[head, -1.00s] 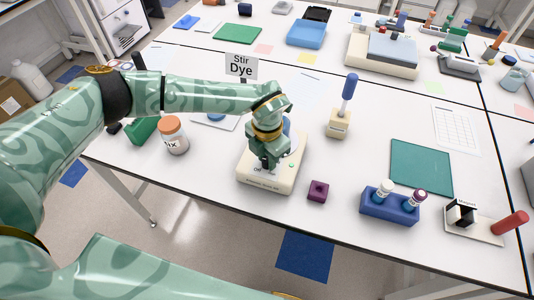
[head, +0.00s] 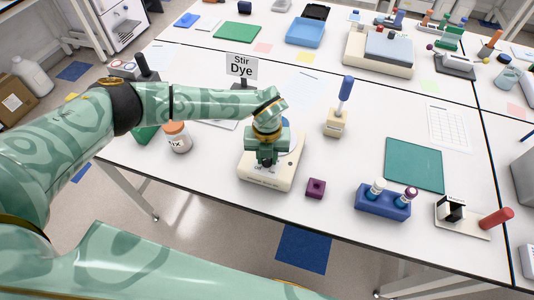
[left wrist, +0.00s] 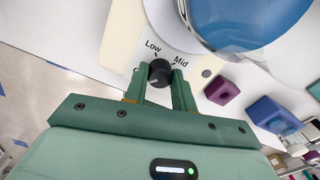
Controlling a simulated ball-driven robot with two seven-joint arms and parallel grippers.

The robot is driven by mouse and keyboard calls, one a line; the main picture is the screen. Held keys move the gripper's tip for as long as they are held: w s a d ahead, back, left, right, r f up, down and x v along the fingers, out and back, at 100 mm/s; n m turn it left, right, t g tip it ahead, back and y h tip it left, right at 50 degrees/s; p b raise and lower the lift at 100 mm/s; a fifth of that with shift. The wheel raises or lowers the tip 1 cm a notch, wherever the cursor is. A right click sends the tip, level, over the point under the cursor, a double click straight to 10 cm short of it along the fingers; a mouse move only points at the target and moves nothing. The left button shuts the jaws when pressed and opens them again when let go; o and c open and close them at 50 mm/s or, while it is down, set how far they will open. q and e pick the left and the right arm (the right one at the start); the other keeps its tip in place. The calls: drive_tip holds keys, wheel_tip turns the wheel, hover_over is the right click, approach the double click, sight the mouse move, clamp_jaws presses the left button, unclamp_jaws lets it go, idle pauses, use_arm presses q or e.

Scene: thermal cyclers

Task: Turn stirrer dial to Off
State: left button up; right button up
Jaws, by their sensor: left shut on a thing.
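The cream stirrer (head: 270,178) stands near the front edge of the bench, with a blue round vessel on its plate (left wrist: 255,20) in the left wrist view. Its black dial (left wrist: 159,71) is on the front panel, with "Low" and "Mid" printed beyond it. A pale mark shows on the dial's lower left side. I see no "Off" label now. My left gripper (head: 267,160) is over the panel, its fingers (left wrist: 160,82) shut on either side of the dial. In the head view the gripper hides most of the panel. My right gripper is not in view.
A purple block (head: 316,188) sits just right of the stirrer. A lidded jar (head: 178,138) stands left, under my left arm. A "Stir Dye" sign (head: 241,66) stands behind. A blue vial rack (head: 383,203) and a green mat (head: 414,164) are farther right.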

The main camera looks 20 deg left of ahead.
use_arm(q)
drive_tip(key=shift+w+r+n, duration=0.1)
drive_tip(key=shift+r+n, duration=0.05)
drive_tip(key=shift+n, duration=0.15)
drive_tip(key=o, duration=1)
wheel_tip(320, 180, up, 16)
idle(0.4)
